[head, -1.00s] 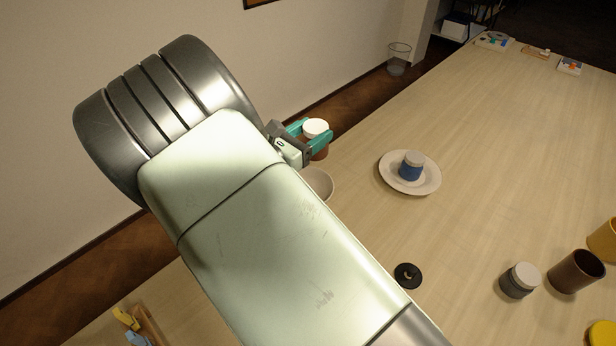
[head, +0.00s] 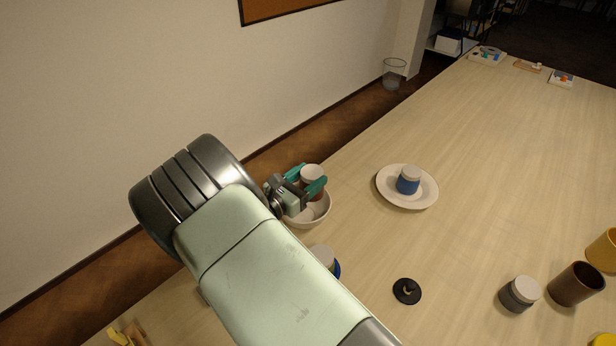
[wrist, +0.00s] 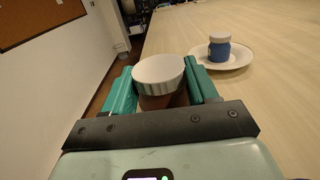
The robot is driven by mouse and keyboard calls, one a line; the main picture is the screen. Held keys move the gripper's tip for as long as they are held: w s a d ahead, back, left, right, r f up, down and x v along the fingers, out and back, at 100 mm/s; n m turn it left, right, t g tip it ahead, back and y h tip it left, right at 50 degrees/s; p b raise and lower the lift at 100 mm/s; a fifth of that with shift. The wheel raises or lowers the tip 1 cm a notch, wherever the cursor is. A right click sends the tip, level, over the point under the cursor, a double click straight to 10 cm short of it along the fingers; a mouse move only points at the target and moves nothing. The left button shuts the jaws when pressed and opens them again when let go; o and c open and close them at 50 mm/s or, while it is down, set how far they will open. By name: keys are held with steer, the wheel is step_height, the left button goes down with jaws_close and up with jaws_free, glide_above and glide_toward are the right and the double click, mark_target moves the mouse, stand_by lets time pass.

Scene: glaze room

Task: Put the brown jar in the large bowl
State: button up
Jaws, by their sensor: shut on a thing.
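The brown jar (head: 316,192) with a white lid is between the teal fingers of my gripper (head: 309,179), which is shut on it. In the wrist view the ribbed white lid (wrist: 159,72) stands between the fingers, with a little of the brown body below it. The jar looks upright. The pale large bowl (head: 313,219) stands at the table's left edge, directly below and around the jar in the head view. My gripper and the jar hide part of the bowl. I cannot tell whether the jar touches it. The bowl is not visible in the wrist view.
A blue jar (head: 408,184) stands on a white plate (head: 426,197) to the right. Another blue-and-white jar (head: 323,254) is partly hidden by my arm. A black lid-like disc (head: 407,290), a grey jar (head: 519,294) and a dark brown cup (head: 575,284) are nearer.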

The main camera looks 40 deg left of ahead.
steer(key=shift+f, duration=0.45)
steer(key=o, duration=1.4)
